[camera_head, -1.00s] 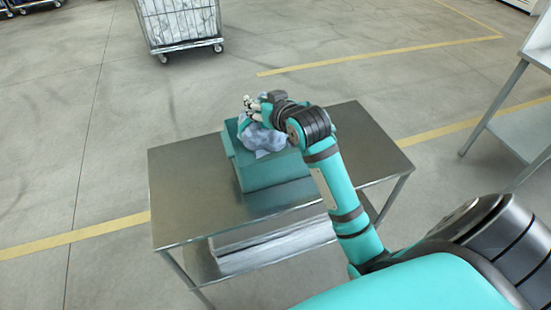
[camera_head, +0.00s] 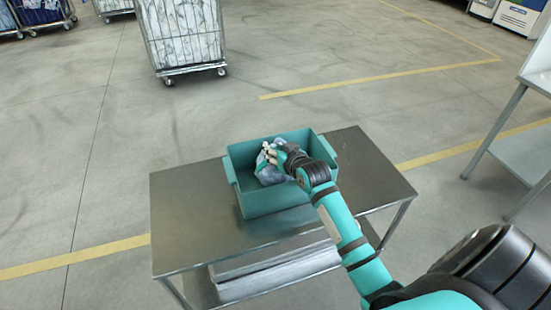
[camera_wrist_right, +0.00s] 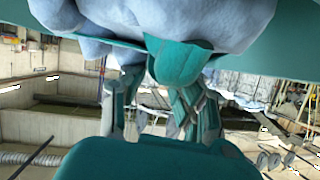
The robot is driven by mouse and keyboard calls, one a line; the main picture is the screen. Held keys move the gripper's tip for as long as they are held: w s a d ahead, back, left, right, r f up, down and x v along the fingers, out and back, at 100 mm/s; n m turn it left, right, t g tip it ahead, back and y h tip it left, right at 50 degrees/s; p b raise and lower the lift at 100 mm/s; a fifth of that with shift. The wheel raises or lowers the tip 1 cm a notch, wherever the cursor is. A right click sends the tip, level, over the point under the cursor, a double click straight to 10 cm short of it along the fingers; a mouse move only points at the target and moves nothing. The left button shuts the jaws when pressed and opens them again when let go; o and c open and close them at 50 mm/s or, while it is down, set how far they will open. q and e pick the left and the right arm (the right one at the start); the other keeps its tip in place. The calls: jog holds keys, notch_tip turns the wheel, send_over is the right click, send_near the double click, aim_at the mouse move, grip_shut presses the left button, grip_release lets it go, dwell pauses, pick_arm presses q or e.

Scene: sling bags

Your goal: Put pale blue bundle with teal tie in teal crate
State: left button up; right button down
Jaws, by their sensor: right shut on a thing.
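The pale blue bundle (camera_head: 268,175) is inside the opening of the teal crate (camera_head: 270,203), within its walls, in the head view. My right gripper (camera_head: 268,152) is at the top of the bundle and shut on it. In the right wrist view the bundle (camera_wrist_right: 190,22) fills the top edge, and its teal tie (camera_wrist_right: 178,62) hangs down by the fingers (camera_wrist_right: 160,100). I cannot tell whether the bundle touches the crate floor. My left gripper is not in view.
The crate stands on a metal table (camera_head: 190,215) with bare top at its left and right. White folded stacks (camera_head: 270,262) lie on its lower shelf. A wheeled cage cart (camera_head: 183,35) stands behind. Another metal table (camera_head: 520,155) is at the right.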

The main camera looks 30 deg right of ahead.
jog(key=shift+f, duration=1.9)
jog(key=c, duration=1)
grip_release()
jog(key=shift+f, duration=0.15)
jog(key=shift+o, duration=0.2)
jog(key=shift+s, duration=0.15)
jog(key=v, duration=1.2)
jog(key=shift+b, duration=0.3)
